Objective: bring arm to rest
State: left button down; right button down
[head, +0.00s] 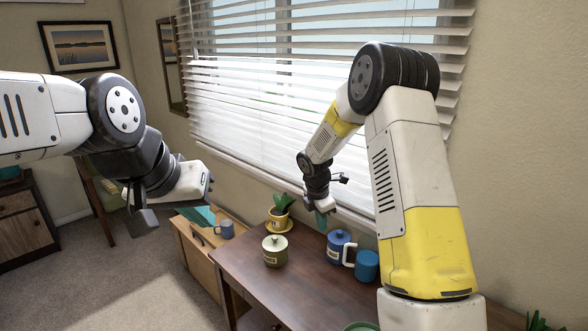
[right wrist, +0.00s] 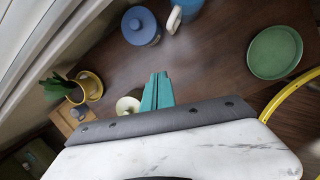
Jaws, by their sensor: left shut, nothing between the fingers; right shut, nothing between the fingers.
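My left gripper (head: 200,215) shows at the left in the head view, with teal fingers pointing down in front of the wooden cabinet; its fingers are partly hidden behind its own wrist. It holds nothing that I can see. My right gripper (head: 322,217) hangs above the dark desk, between the potted plant and the blue lidded jar in the picture. In the right wrist view its teal fingers (right wrist: 156,91) are together and empty, above the desk top.
The desk (head: 240,268) holds a plant in a yellow pot (head: 278,221), a pale green lidded jar (head: 275,251), a blue lidded jar (head: 338,247), a blue mug (head: 367,266) and a green plate (right wrist: 275,52). A blue-grey mug (head: 226,229) stands on the wooden cabinet. Window blinds (head: 270,110) rise behind.

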jog(key=s+d+r+m+t+y, duration=0.1)
jog(key=s+d+r+m, duration=0.1)
jog(key=s+r+m, duration=0.55)
jog(key=s+d+r+m+t, duration=0.1)
jog(key=s+d+r+m, duration=0.3)
jog(key=r, duration=0.7)
jog(key=s+a+r+m+t+y, duration=0.1)
jog(key=s+r+m, duration=0.2)
jog(key=s, duration=0.7)
jog(key=s+a+r+m+t+y, duration=0.1)
jog(key=s+r+m, duration=0.2)
jog(key=s+m, duration=0.4)
jog(key=s, duration=0.3)
jog(key=shift+s+a+r+m+y, duration=0.25)
jog(key=shift+a+r+m+y, duration=0.05)
jog(key=shift+a+m+y, duration=0.1)
